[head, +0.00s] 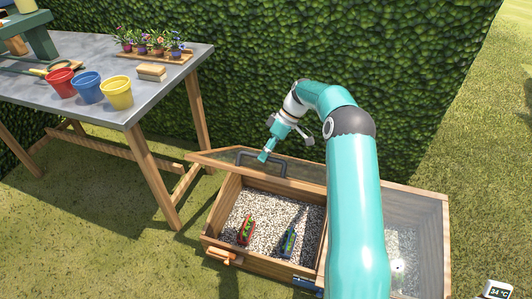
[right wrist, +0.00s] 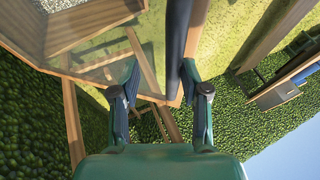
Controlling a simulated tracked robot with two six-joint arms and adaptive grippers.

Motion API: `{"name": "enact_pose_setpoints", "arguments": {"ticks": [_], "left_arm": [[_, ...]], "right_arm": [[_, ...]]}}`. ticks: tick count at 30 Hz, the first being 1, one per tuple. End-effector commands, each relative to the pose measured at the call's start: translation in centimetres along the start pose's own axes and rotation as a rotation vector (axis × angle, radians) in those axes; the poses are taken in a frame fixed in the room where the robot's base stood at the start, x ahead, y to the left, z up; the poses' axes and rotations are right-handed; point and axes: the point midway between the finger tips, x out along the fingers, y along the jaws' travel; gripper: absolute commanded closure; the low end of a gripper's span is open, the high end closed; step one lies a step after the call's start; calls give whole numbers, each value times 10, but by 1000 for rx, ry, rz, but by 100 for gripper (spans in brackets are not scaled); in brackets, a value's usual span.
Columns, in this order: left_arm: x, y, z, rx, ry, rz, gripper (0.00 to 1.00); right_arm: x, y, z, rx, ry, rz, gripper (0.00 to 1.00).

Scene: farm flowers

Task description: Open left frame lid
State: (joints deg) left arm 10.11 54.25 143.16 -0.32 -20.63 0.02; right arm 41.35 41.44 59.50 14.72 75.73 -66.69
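The left frame lid (head: 308,172), a glazed panel with a wooden edge, stands raised at the back of the wooden cold frame (head: 262,262). The left compartment below it is uncovered. The lid's dark handle (head: 279,164) is beside my right gripper (head: 264,156). In the right wrist view, the fingers of my right gripper (right wrist: 162,85) are spread apart. The dark handle bar (right wrist: 196,28) passes close to the right-hand finger; I cannot tell whether they touch. The right lid (head: 410,212) is down over its compartment. My left gripper is not in view.
The left compartment holds gravel (head: 263,209), a red item (head: 246,231) and a blue item (head: 289,240). A metal-topped table (head: 165,85) with several pots stands to the left. A hedge (head: 300,45) rises close behind. A temperature display (head: 498,291) lies at front right.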

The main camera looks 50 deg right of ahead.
Motion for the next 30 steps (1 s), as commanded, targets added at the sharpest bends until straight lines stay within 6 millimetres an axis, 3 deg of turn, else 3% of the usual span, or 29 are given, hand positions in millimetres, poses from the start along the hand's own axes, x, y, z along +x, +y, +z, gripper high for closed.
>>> {"name": "enact_pose_setpoints", "arguments": {"ticks": [14, 30], "left_arm": [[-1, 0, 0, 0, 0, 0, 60], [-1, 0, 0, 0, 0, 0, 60]], "right_arm": [[-12, 0, 1, 3, 1, 3, 59], [-102, 2, 2, 3, 2, 3, 59]]}}
